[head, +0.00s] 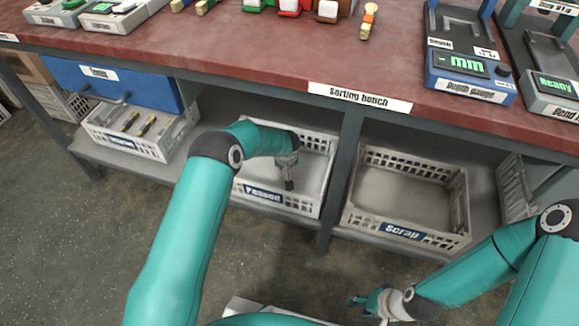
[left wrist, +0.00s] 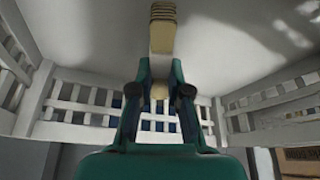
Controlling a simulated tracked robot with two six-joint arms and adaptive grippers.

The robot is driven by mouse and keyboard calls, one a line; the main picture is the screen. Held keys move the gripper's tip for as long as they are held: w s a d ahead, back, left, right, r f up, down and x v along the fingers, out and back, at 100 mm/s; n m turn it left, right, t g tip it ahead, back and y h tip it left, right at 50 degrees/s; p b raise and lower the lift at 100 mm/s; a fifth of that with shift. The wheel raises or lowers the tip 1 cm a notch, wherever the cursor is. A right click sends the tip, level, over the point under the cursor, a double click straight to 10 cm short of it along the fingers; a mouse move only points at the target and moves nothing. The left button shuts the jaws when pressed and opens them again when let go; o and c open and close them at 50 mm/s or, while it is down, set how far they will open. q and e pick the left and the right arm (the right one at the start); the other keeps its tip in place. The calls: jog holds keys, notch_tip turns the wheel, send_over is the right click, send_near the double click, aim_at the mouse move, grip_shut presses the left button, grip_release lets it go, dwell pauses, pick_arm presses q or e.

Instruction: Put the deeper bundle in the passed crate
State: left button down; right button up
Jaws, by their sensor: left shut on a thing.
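The crate labelled Passed (head: 300,204) stands on the shelf under the bench, left of the middle post. My left gripper (left wrist: 160,68) is shut on a pale wooden bundle (left wrist: 162,38) with a brown ribbed end. In the head view the left gripper (head: 288,168) is inside the Passed crate's outline, pointing down. The crate's slatted wall (left wrist: 70,105) surrounds it in the left wrist view. I cannot tell whether the bundle touches the crate floor. My right gripper (head: 370,302) is low in front of the bench, with nothing visible in it; its jaw opening is unclear.
The Scrap crate (head: 455,230) is right of the post and looks empty. A crate at left (head: 160,151) holds several thin items below a blue drawer (head: 130,84). The red bench top (head: 270,50) carries a depth gauge (head: 470,75), another gauge and several coloured pieces.

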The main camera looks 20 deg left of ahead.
pick_arm(q)
jog(key=shift+s+f, duration=0.1)
jog(key=shift+f, duration=0.3)
jog(key=c, duration=1.1)
grip_release()
jog(key=shift+s+f, duration=0.15)
jog(key=shift+o, duration=0.2)
jog(key=shift+r, duration=0.3)
jog(key=shift+r+p, duration=0.75)
jog(key=shift+p, duration=0.35)
jog(key=p+v, duration=0.1)
jog(key=v, duration=1)
jog(key=shift+r+p, duration=0.3)
jog(key=shift+p, duration=0.1)
